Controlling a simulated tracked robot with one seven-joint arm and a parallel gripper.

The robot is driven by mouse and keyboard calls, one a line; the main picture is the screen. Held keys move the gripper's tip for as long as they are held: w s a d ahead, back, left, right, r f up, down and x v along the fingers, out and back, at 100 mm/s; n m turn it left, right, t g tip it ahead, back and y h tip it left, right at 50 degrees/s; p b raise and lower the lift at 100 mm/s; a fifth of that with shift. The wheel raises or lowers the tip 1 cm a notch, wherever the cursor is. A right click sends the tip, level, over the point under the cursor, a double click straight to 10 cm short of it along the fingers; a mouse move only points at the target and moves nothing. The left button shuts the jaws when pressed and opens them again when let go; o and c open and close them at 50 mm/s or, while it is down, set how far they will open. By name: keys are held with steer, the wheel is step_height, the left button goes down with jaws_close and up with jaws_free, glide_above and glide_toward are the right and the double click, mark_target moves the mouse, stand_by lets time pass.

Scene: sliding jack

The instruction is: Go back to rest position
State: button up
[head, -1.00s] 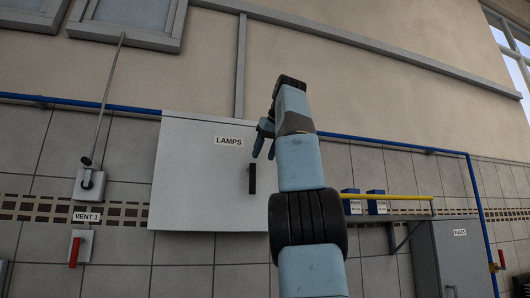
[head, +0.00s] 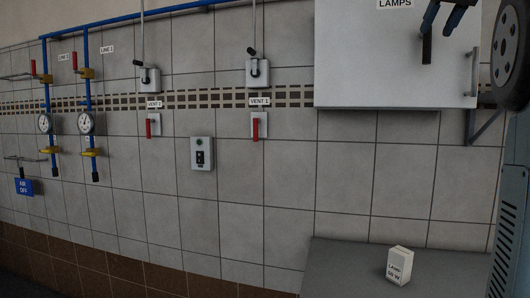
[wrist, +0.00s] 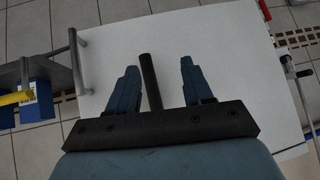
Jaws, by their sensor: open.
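My gripper (head: 447,14) is at the top right of the head view, partly cut off by the top edge, in front of the white LAMPS cabinet (head: 370,60). In the wrist view my gripper (wrist: 158,65) has its two blue fingers spread apart with nothing held. The cabinet's black handle (wrist: 150,80) appears between the fingers in that view. It also shows in the head view (head: 427,46) just below the fingers. The cabinet door (wrist: 225,60) looks shut. I cannot tell the exact gap between fingers and handle.
A grey bench (head: 350,268) with a small white lamp box (head: 399,265) stands below the cabinet. The wrist view shows a shelf with a blue box (wrist: 36,95) and yellow bar at left.

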steer(key=s+a+f+g, duration=0.1)
steer(key=s+a+f, duration=0.5)
steer(key=f, duration=1)
steer(key=s+a+f+n+g, duration=0.1)
steer(key=s+a+f, duration=0.6)
steer(key=f, duration=0.9)
steer(key=s+a+f+n+g, duration=0.1)
steer(key=s+a+f, duration=0.5)
steer(key=f, duration=1.1)
steer(key=s, duration=0.3)
steer(key=shift+a, duration=0.3)
steer(key=shift+s, duration=0.1)
